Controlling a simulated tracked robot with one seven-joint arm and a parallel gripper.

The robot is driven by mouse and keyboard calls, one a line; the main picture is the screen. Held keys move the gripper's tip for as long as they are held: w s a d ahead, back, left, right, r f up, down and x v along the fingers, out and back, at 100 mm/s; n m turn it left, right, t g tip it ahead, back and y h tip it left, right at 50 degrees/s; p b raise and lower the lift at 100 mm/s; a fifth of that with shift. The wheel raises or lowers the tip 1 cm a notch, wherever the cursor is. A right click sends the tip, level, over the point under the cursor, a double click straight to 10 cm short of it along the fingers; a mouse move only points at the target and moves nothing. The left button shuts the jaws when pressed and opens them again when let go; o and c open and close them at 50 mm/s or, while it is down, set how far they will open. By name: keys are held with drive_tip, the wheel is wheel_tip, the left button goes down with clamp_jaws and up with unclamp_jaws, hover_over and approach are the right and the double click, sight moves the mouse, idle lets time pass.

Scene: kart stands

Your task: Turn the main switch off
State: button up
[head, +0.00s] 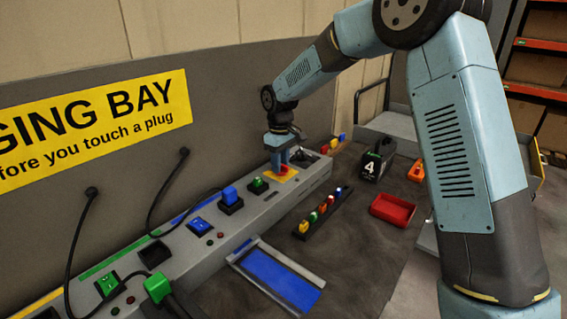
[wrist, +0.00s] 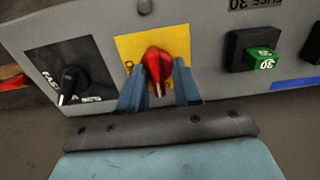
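The main switch is a red rotary knob (wrist: 157,64) on a yellow plate (wrist: 128,48), on the grey panel's top. In the wrist view its narrow end points down toward my gripper's palm. My gripper (wrist: 160,85) has one blue finger on each side of the knob, with a narrow gap seen around its narrow end. Whether the fingers touch the wide part cannot be told. In the head view my gripper (head: 279,164) reaches down over the yellow plate (head: 286,174) at the panel's far end, and mostly hides the knob.
A black selector (wrist: 72,82) sits left of the plate and a green fuse marked 30 (wrist: 262,58) right of it. In the head view, a rack of coloured pieces (head: 323,212), a red tray (head: 392,209) and a black block marked 4 (head: 373,164) lie on the bench.

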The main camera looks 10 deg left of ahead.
drive_tip(key=shift+o, duration=0.4)
drive_tip(key=shift+w+r, duration=0.1)
drive_tip(key=shift+r, duration=0.05)
drive_tip(key=shift+r, duration=0.25)
wheel_tip(320, 180, up, 13)
